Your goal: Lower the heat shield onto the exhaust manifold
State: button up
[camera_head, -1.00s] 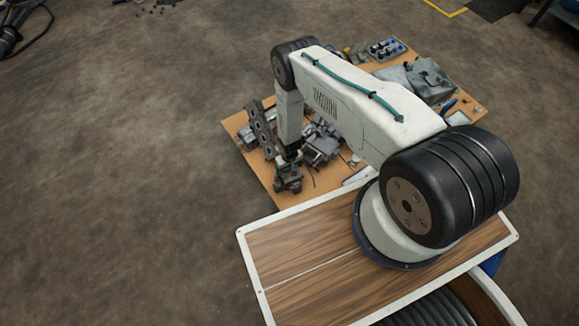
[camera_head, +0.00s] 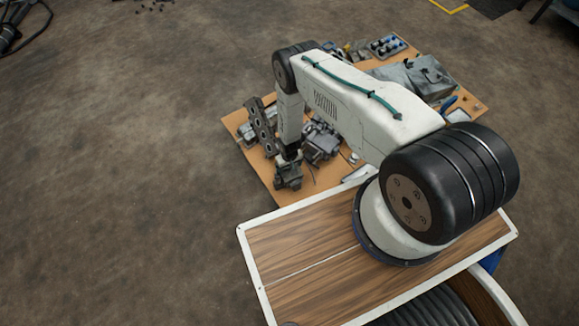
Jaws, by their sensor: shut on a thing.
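My gripper (camera_head: 289,157) points down at the near left part of the brown board, below my white forearm. It is small and dark here, and its fingers are hard to make out. A dark grey lumpy part (camera_head: 288,177) is right at the fingertips; I take it for the heat shield, but its outline is unclear. A dark upright plate with several round holes (camera_head: 262,127) stands just left of my wrist. It may be the exhaust manifold, but I cannot tell for sure. Whether the held part touches anything below is hidden.
The brown board (camera_head: 262,183) carries grey metal parts (camera_head: 321,141) right of my gripper. Grey cases (camera_head: 428,75) and a tray of small parts (camera_head: 387,46) lie at its far end. My arm hides its middle. Bare floor (camera_head: 110,170) is open to the left.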

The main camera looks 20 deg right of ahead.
jog(key=o, duration=0.9)
jog(key=shift+r, duration=0.1)
notch_tip(320, 180, up, 8)
jog(key=shift+f, duration=0.2)
